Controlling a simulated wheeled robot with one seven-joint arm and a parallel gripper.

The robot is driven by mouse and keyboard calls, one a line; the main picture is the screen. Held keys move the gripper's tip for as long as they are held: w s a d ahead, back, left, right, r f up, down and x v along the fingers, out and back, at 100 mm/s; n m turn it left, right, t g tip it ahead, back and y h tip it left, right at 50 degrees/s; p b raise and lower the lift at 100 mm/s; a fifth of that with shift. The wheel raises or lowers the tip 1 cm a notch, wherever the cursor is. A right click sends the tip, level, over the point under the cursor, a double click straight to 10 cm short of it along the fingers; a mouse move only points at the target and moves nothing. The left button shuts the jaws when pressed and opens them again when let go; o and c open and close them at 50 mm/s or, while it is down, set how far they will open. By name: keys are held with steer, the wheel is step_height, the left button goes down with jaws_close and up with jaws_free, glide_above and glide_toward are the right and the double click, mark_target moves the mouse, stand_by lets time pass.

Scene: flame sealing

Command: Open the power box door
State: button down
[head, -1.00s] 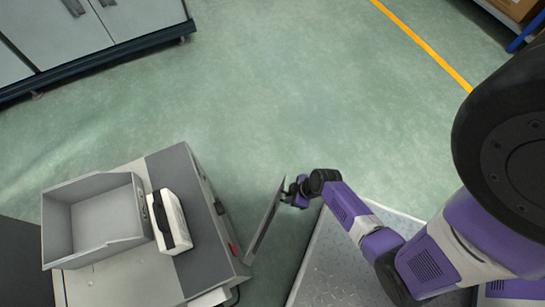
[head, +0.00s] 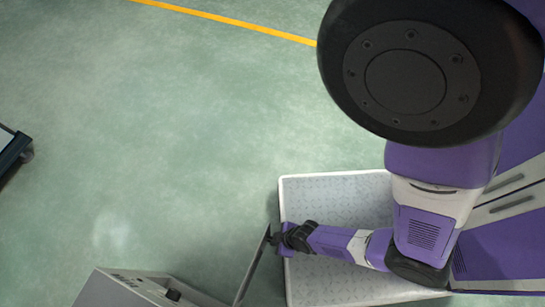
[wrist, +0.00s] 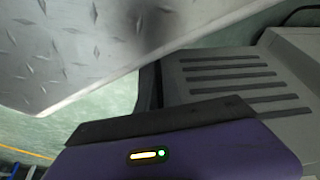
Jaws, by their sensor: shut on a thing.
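The grey power box (head: 125,290) shows at the bottom left of the head view, mostly cut off by the lower edge. Its door (head: 252,264) is a thin panel seen nearly edge-on, swung out at a wide angle from the box's side. My gripper (head: 274,238) is shut on the door at its free end, away from the box. The fingertips are small and dark there, so the exact grip is hard to see.
Open green floor lies left of and above the door. A yellow floor line (head: 230,21) runs along the top. The corner of a dark-framed cabinet (head: 14,155) shows at the left edge. A grey slatted surface (wrist: 225,75) shows in the wrist view.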

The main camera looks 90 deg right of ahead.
steer(key=shift+s+a, duration=0.2)
steer(key=shift+s, duration=0.05)
steer(key=c, duration=1.5)
jaws_free()
steer(key=p+v, duration=0.3)
steer(key=v, duration=0.4)
steer(key=shift+r+p, duration=0.3)
steer(key=shift+s, duration=0.15)
